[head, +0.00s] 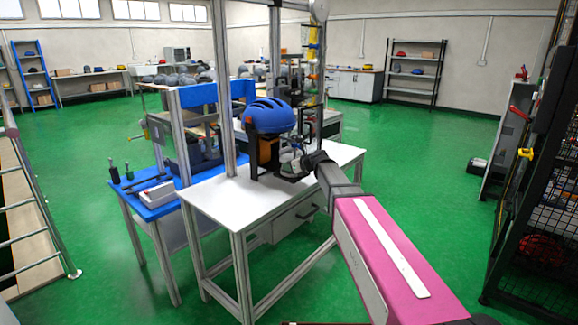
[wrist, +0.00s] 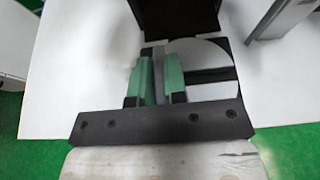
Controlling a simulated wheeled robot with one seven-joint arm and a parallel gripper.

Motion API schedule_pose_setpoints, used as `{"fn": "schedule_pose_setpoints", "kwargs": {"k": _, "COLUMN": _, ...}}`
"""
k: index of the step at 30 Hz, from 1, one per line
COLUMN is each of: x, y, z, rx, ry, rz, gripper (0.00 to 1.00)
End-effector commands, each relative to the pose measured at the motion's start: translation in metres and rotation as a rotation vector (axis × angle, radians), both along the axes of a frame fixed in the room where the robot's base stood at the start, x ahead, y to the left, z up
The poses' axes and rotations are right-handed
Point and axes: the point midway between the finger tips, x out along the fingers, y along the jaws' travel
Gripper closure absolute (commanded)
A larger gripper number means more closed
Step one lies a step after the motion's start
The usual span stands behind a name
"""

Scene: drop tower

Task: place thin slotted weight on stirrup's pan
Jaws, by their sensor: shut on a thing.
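My gripper (wrist: 157,80) has green fingertips shut on a narrow grey upright piece (wrist: 158,62). A pale round disc with a dark straight slot (wrist: 208,52) shows just right of the fingers. I take the grey piece and disc to be the thin slotted weight, but how they join is hidden. In the head view my gripper (head: 296,166) is over the white table, below and right of a blue helmet (head: 270,116). I cannot make out the stirrup's pan for certain; a black block (wrist: 175,12) stands just beyond the fingers.
The white table (head: 215,207) has metal posts, one (head: 224,90) rising near the helmet. A blue bench (head: 150,212) with tools stands left. The table's front left is bare.

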Motion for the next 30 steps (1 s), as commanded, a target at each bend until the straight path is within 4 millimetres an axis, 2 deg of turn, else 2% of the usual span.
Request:
{"fn": "schedule_pose_setpoints", "kwargs": {"k": 3, "x": 0.0, "y": 0.0, "z": -0.001, "rx": 0.001, "ry": -0.002, "rz": -0.001, "gripper": 1.0}}
{"fn": "schedule_pose_setpoints", "kwargs": {"k": 4, "x": 0.0, "y": 0.0, "z": -0.002, "rx": 0.0, "ry": 0.0, "rz": 0.0, "gripper": 0.81}}
{"fn": "schedule_pose_setpoints", "kwargs": {"k": 6, "x": 0.0, "y": 0.0, "z": -0.002, "rx": 0.0, "ry": 0.0, "rz": 0.0, "gripper": 0.62}}
{"fn": "schedule_pose_setpoints", "kwargs": {"k": 17, "x": -0.001, "y": -0.001, "z": 0.001, "rx": 0.0, "ry": 0.0, "rz": 0.0, "gripper": 0.62}}
{"fn": "schedule_pose_setpoints", "kwargs": {"k": 20, "x": -0.008, "y": -0.009, "z": 0.005, "rx": 0.0, "ry": 0.0, "rz": -0.001, "gripper": 0.62}}
{"fn": "schedule_pose_setpoints", "kwargs": {"k": 30, "x": -0.047, "y": -0.057, "z": 0.03, "rx": 0.0, "ry": -0.001, "rz": -0.002, "gripper": 0.62}}
